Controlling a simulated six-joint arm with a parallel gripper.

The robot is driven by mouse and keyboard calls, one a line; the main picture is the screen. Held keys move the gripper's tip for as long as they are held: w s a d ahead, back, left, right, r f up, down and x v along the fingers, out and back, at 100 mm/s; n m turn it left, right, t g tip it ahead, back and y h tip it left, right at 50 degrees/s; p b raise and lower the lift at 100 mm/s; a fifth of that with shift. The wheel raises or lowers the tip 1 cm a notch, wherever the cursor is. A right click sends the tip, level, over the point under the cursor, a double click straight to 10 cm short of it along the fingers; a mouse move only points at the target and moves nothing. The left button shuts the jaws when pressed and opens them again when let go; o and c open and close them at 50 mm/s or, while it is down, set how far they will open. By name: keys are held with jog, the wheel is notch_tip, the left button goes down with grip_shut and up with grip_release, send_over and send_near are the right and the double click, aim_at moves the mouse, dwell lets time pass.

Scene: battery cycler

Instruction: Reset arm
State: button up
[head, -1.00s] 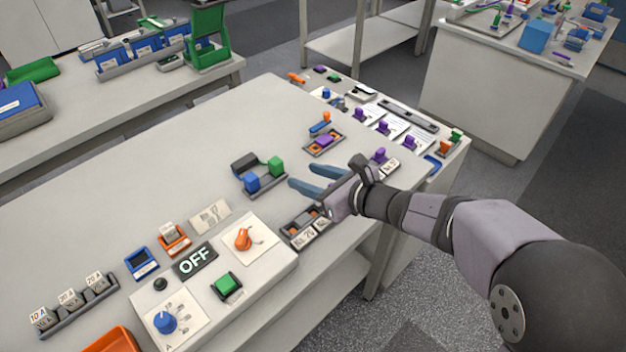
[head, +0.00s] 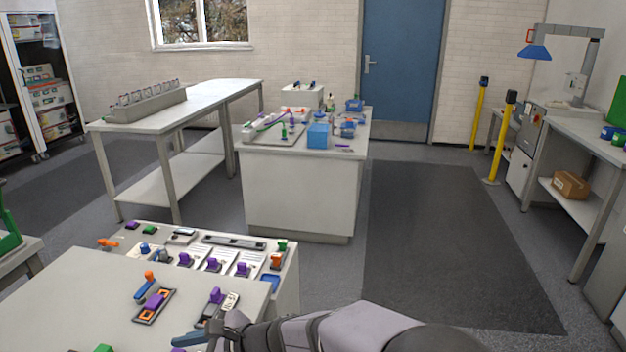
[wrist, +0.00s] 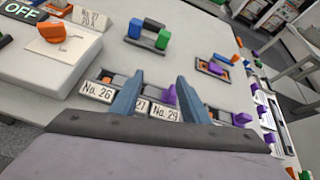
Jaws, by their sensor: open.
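My gripper (wrist: 155,105) is open in the wrist view, its two blue fingers apart with nothing held between them. It hangs above the bench near a rack with labels such as No. 26 (wrist: 97,91) and No. 29 (wrist: 166,112). A purple piece (wrist: 169,95) shows close to the right finger. In the head view my gripper (head: 193,338) is at the bottom edge, over the near bench (head: 75,290), with the fingers partly cut off by the frame.
An orange knob (wrist: 52,32) and a green and blue block holder (wrist: 149,36) stand on the bench. The head view shows a white island table (head: 297,195), a blue door (head: 403,60), yellow posts (head: 503,137) and clear floor over a dark mat (head: 450,250).

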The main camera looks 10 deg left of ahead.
jog(key=s+d+f+n+h+p, duration=0.1)
jog(key=d+n+h, duration=0.5)
jog(key=d, duration=1.8)
jog(key=s+d+f+n+h+p, duration=0.2)
jog(key=d+n, duration=0.7)
jog(key=d, duration=1.5)
jog(key=s+h+p, duration=0.2)
jog(key=h+p, duration=0.1)
jog(key=h, duration=0.1)
jog(key=shift+s+d, duration=0.15)
jog(key=shift+s, duration=0.1)
